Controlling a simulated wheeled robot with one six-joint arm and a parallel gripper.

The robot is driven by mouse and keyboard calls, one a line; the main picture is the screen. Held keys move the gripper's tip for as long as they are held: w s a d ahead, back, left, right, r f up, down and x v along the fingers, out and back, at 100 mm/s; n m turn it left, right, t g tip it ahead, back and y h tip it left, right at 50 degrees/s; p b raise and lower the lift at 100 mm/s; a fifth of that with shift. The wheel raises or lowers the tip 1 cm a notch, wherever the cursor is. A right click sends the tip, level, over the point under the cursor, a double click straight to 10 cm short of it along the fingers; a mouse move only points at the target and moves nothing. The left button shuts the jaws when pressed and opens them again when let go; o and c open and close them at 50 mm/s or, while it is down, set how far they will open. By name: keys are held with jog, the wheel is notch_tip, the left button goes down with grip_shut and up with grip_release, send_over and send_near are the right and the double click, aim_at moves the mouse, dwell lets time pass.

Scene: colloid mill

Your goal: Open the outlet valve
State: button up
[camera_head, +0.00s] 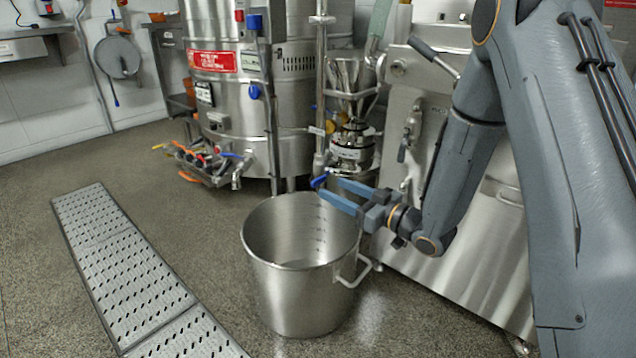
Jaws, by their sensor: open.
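The colloid mill (351,150) stands behind a steel pot, with a funnel-shaped hopper (349,75) on top. A small blue valve handle (318,181) shows low in front of the mill, above the pot's back rim. The valve body is mostly hidden. My gripper (331,189) reaches in from the right above the pot's rim, its two blue-grey fingers apart and pointing left. The fingertips are close to the blue handle. I cannot tell whether they touch it. Nothing shows between the fingers.
The steel pot (300,300) stands open on the floor under my gripper. A large steel tank (240,100) with several coloured valves stands behind left. A steel cabinet (455,240) is close on the right. A floor grate (120,270) lies left, with free floor around it.

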aim_at(320, 181)
jog(key=b+x, duration=0.2)
jog(key=x, duration=0.5)
jog(key=shift+b, duration=0.3)
jog(key=c, duration=1.2)
jog(key=shift+a+r, duration=0.1)
jog(key=shift+r, duration=0.05)
